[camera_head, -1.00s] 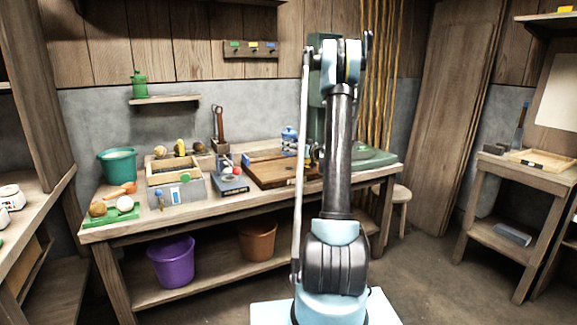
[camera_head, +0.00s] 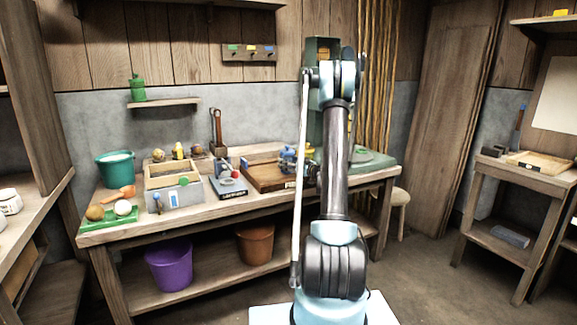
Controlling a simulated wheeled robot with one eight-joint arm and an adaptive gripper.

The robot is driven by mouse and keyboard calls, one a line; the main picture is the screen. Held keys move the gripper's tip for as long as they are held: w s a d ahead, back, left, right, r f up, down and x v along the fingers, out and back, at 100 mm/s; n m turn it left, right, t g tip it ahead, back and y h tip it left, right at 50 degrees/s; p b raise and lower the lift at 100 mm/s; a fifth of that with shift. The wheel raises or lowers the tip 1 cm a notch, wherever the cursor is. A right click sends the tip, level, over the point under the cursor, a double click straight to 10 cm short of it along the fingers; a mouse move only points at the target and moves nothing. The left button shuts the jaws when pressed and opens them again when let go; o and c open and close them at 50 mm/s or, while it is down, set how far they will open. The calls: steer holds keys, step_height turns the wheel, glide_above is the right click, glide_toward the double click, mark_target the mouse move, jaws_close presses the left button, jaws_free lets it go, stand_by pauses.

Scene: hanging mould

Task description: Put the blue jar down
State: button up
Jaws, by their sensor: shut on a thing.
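The blue jar (camera_head: 287,160) is at the right end of the brown wooden board (camera_head: 262,181) on the workbench, just left of my arm. My gripper (camera_head: 301,168) is shut on the jar from its right side. The jar looks upright. My arm hides part of the gripper and the area right of it. I cannot tell whether the jar's base touches the board or is slightly above it.
The workbench (camera_head: 215,209) also holds a wooden box (camera_head: 176,196), a grey block tool (camera_head: 229,187), a teal bucket (camera_head: 116,170) and a green tray (camera_head: 108,222). A green machine base (camera_head: 372,160) stands to the right. The board's left part is clear.

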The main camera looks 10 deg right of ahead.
steer(key=o, duration=1.4)
steer(key=shift+c, duration=0.2)
